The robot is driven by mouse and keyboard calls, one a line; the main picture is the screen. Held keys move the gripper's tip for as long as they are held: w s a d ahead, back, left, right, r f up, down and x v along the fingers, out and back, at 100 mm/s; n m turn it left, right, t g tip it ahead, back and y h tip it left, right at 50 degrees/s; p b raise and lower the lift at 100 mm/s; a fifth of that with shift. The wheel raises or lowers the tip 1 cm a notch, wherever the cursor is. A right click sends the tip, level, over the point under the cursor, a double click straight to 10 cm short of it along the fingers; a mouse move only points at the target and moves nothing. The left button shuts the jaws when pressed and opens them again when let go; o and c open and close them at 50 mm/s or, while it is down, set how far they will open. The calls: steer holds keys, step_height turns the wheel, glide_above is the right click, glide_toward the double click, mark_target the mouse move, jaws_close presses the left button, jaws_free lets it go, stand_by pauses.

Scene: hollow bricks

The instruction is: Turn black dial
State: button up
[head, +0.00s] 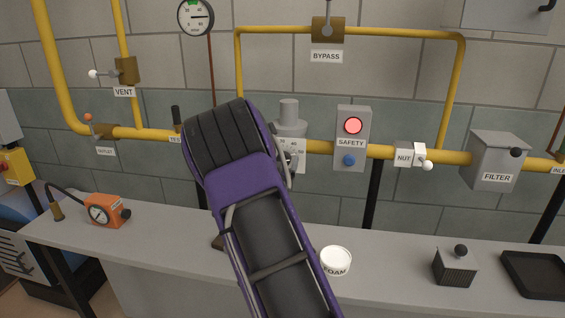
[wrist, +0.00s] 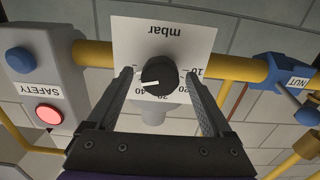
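The black dial (wrist: 159,75) sits on a white plate (wrist: 180,32) marked "mbar" with a number scale, which appears upside down in the wrist view. A white mark on the dial points left and slightly down in that view. My gripper (wrist: 158,80) is open, one finger on each side of the dial, with a small gap showing at each side. In the head view my purple arm covers most of the dial's area; part of the grey regulator (head: 289,113) and its plate shows at the arm's right.
A grey SAFETY box (head: 353,130) with a lit red lamp and blue button stands beside the regulator on the yellow pipe (head: 380,151). A white FOAM tub (head: 335,261) stands on the bench below.

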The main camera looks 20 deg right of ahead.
jaws_close()
steer(key=shift+n, duration=0.4)
steer(key=shift+a+f+n+p, duration=0.1)
steer(key=shift+n+p, duration=0.15)
steer(key=shift+n, duration=3.65)
steer(key=shift+f+n+p, duration=0.1)
steer(key=shift+n+p, duration=0.15)
steer(key=shift+n, duration=3.65)
steer(key=shift+r, duration=0.1)
steer(key=shift+o, duration=0.4)
jaws_free()
